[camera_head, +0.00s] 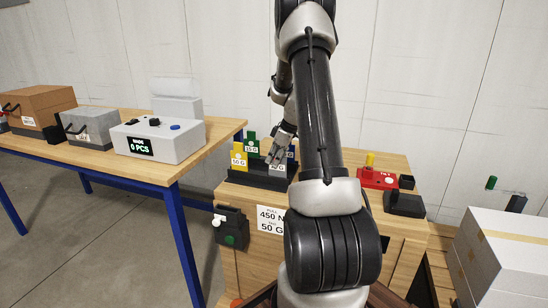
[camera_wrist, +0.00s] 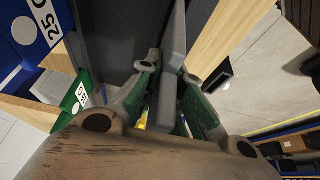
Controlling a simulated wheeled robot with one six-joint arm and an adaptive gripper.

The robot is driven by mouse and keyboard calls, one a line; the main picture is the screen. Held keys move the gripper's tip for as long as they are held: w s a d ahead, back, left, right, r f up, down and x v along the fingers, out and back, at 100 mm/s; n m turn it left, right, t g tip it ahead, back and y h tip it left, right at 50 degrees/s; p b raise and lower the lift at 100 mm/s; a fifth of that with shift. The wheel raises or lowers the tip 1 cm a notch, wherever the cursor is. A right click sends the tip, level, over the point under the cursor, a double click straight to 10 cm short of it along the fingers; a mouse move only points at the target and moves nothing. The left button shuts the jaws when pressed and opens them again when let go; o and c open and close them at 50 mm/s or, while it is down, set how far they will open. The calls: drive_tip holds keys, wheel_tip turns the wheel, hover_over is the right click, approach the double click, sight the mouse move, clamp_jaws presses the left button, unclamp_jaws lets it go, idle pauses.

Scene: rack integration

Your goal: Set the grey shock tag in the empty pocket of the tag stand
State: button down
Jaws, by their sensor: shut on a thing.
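My gripper (camera_head: 275,155) is over the dark tag stand (camera_head: 256,181) on the wooden bench. In the wrist view its fingers (camera_wrist: 165,78) are shut on the grey shock tag (camera_wrist: 174,45), which stands edge-on between them. In the head view the grey tag (camera_head: 277,169) shows its white label just under the fingers, at the stand's right front. I cannot tell whether it rests in the pocket or is just above it. A yellow tag (camera_head: 239,160) and a green tag (camera_head: 252,146) stand to its left. A blue 25 G tag (camera_wrist: 25,32) is close in the wrist view.
A red device (camera_head: 376,178) and dark holders (camera_head: 404,203) are on the bench to the right. A white counter box (camera_head: 158,139) is on the blue-legged table at left. White cartons (camera_head: 500,255) are stacked at lower right. My arm hides the bench middle.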

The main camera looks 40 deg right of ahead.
drive_tip(key=shift+f, duration=0.25)
idle(0.3)
drive_tip(key=c, duration=1.5)
unclamp_jaws()
drive_tip(key=v, duration=1.2)
drive_tip(key=shift+f, duration=0.1)
